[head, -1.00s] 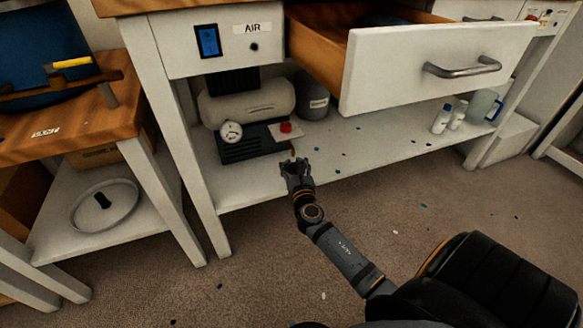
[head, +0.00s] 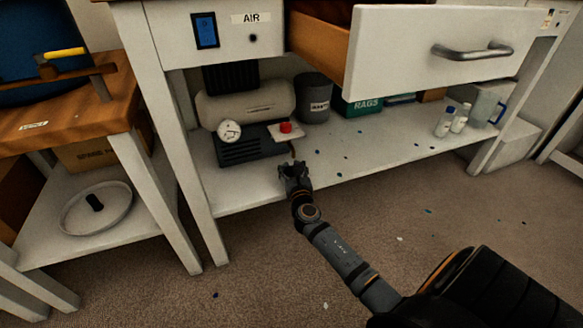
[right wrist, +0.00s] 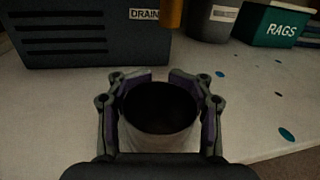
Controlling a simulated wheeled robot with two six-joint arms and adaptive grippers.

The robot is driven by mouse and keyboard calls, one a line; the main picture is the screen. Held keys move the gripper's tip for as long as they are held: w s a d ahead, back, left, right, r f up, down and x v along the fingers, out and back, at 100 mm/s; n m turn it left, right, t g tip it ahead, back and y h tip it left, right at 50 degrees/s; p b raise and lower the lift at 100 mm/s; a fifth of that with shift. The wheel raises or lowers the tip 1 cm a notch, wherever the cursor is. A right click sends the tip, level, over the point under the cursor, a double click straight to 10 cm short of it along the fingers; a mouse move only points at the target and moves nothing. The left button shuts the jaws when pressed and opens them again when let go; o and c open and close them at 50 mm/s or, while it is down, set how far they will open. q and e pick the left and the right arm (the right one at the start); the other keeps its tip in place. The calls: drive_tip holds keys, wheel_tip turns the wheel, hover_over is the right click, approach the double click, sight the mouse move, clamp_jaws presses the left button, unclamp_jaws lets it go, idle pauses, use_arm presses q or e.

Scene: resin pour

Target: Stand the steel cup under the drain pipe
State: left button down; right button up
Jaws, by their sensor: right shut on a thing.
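The steel cup (right wrist: 160,110) is upright between the fingers of my right gripper (right wrist: 160,80) in the right wrist view, with its dark open mouth facing up. The fingers are shut on its sides. In the head view my right gripper (head: 294,170) is at the front of the lower shelf, and it mostly hides the cup. A short brass-coloured drain pipe (right wrist: 172,13) hangs beside the DRAIN label, beyond the cup. The cup appears in front of the pipe, not under it. My left gripper is not in view.
The air compressor (head: 245,104) with its gauge and red button stands on the lower shelf (head: 375,150). A grey bin (head: 313,98) and a green RAGS box (head: 360,104) stand behind. White bottles (head: 446,120) are at right. An open drawer (head: 435,50) overhangs the shelf.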

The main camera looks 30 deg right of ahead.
drive_tip(key=shift+f, duration=0.15)
drive_tip(key=o, duration=1.5)
